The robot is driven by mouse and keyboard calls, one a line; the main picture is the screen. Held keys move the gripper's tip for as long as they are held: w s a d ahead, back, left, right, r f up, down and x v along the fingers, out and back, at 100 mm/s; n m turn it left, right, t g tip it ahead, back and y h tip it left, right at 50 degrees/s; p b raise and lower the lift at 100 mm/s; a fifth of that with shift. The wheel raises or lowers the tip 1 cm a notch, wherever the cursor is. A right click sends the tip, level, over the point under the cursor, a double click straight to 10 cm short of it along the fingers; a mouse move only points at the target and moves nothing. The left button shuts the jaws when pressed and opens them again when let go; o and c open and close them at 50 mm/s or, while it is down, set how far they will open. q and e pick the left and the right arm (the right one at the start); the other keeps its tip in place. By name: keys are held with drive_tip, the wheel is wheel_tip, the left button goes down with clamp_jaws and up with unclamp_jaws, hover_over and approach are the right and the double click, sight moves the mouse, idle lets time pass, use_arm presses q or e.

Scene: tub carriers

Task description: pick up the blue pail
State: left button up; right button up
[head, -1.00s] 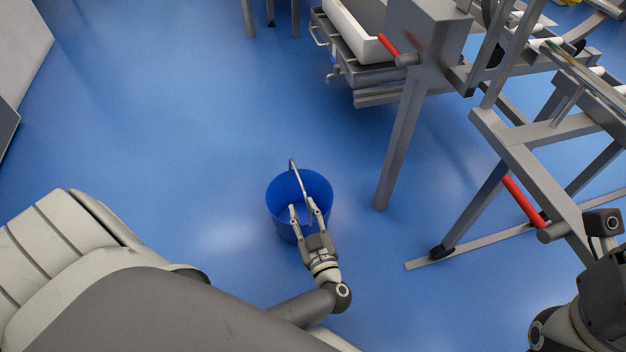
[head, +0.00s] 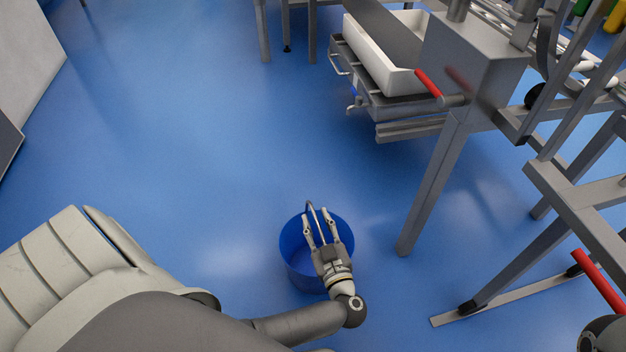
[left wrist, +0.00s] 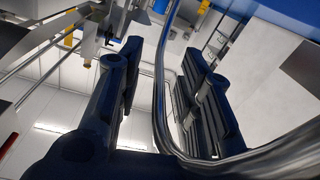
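The blue pail (head: 298,264) stands upright on the blue floor in the lower middle of the head view. Its thin grey metal handle (head: 311,210) is raised over the opening. My left gripper (head: 320,216) is over the pail, its two fingers apart on either side of the handle. In the left wrist view the handle (left wrist: 160,92) runs between the two dark fingers, with a gap visible to the left finger. It bends toward the lower right there. A bit of blue, likely the pail, shows at the top right.
A steel frame with a leg (head: 432,190) and a red-handled lever (head: 428,82) stands right of the pail. A floor-level steel bar (head: 490,306) lies at lower right. The floor left of and behind the pail is clear.

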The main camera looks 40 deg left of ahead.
use_arm(q)
drive_tip(key=shift+w+a, duration=0.1)
clamp_jaws()
idle(0.5)
